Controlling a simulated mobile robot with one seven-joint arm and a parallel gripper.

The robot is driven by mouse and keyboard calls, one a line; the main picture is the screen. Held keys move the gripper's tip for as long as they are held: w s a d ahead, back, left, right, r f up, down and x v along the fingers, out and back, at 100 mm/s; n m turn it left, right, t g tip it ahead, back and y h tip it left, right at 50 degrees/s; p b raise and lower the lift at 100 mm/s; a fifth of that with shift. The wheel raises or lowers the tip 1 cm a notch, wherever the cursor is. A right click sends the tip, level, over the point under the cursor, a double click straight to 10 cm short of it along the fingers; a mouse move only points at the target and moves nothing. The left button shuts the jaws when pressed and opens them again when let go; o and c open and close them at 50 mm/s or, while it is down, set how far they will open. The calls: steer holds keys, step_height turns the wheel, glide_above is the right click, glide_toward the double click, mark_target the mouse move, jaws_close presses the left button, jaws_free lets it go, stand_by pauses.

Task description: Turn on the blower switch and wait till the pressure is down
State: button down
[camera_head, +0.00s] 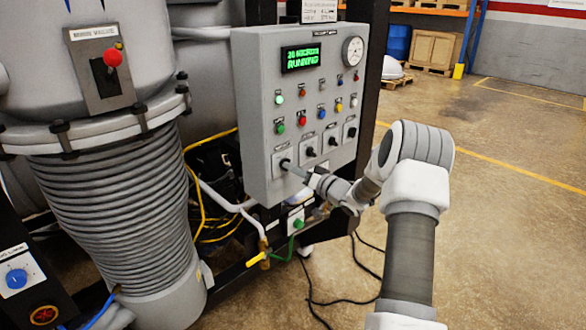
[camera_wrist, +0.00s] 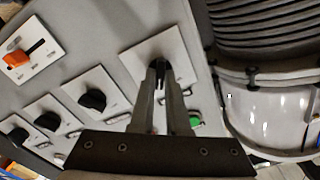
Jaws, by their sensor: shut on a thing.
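A grey control panel (camera_head: 258,110) faces me in the head view. Its green display (camera_head: 300,57) reads "RUNNING" on the lower line; the upper line is too small to read surely. A round pressure gauge (camera_head: 353,50) sits at the top right; its reading is unclear. My gripper (camera_head: 289,165) is at the leftmost black rotary switch of the bottom row. In the wrist view my gripper (camera_wrist: 160,72) is shut on that black switch (camera_wrist: 159,68), which stands on a white plate (camera_wrist: 180,45). The fingers hide most of the switch, and its label is unreadable.
Other black knobs (camera_head: 310,151) sit to the right in the same row. Coloured buttons and lamps (camera_head: 302,121) fill the panel above. A ribbed grey column (camera_head: 110,215) stands at left. A yellow-handled valve (camera_head: 257,259) and cables lie below. The floor at right is open.

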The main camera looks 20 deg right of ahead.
steer(key=shift+f, duration=0.1)
steer(key=c, duration=0.9)
jaws_free()
steer(key=shift+s, duration=0.1)
steer(key=v, duration=1.7)
